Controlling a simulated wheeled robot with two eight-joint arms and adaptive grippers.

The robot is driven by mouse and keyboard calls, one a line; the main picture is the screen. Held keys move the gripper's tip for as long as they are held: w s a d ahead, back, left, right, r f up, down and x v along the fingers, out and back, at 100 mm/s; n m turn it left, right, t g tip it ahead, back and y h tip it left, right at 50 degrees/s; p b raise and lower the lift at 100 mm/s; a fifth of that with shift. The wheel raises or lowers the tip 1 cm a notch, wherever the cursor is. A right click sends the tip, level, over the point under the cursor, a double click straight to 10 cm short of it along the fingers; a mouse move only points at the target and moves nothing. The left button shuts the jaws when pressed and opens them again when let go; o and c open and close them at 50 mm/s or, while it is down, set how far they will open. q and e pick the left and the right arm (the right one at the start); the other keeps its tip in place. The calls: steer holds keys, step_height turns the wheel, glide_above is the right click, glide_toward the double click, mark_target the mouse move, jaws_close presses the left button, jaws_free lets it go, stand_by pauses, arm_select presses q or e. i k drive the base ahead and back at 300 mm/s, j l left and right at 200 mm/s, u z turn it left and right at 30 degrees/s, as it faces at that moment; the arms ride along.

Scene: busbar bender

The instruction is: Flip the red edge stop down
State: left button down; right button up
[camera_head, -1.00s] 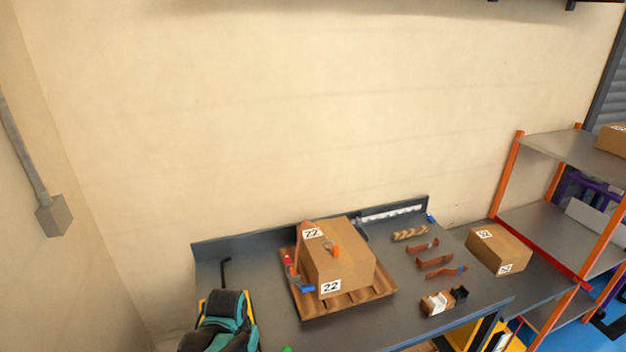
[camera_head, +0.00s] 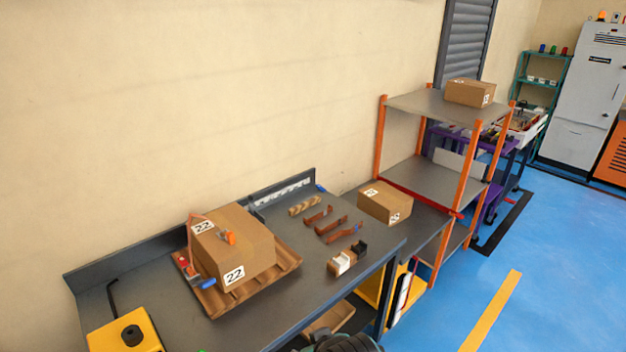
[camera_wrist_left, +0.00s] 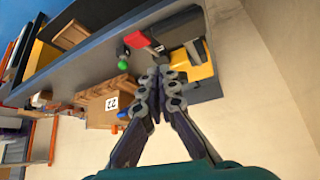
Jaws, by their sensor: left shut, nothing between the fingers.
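In the left wrist view a red part (camera_wrist_left: 135,40), which looks like the edge stop, sits near a yellow bender (camera_wrist_left: 202,68) with dark metal parts. A green ball knob (camera_wrist_left: 124,65) is close by it. I cannot tell whether the red part is up or down. My left gripper (camera_wrist_left: 160,76) is shut and empty, its fingers together; the red part lies apart from them, up and left in the picture. In the head view only the yellow bender's top (camera_head: 122,332) shows at the lower left; the red part is not visible there. My right gripper is not in view.
A cardboard box (camera_head: 232,249) stands on a wooden pallet (camera_head: 262,290) on the grey bench (camera_head: 306,260). Copper bars (camera_head: 331,228) and small blocks (camera_head: 347,260) lie right of it. Another box (camera_head: 385,203) and an orange-posted shelf (camera_head: 425,172) stand farther right.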

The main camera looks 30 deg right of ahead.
mark_target(408, 192)
steer(key=z, duration=1.6)
steer(key=i+l+u, duration=0.1)
steer(key=i+l, duration=0.2)
steer(key=i+l+u, duration=0.15)
steer(key=i+l, duration=0.2)
steer(key=i, duration=0.2)
steer(key=i+l+u, duration=0.1)
steer(key=i+l, duration=0.25)
steer(key=i+l+u, duration=0.15)
steer(key=i+l, duration=0.25)
steer(key=i+l+u, duration=0.1)
steer(key=i+l, duration=0.25)
steer(key=l, duration=0.15)
steer(key=i+l+u, duration=0.15)
steer(key=i+l, duration=0.2)
steer(key=i+l+u, duration=0.1)
steer(key=i+l, duration=0.2)
steer(key=l, duration=0.35)
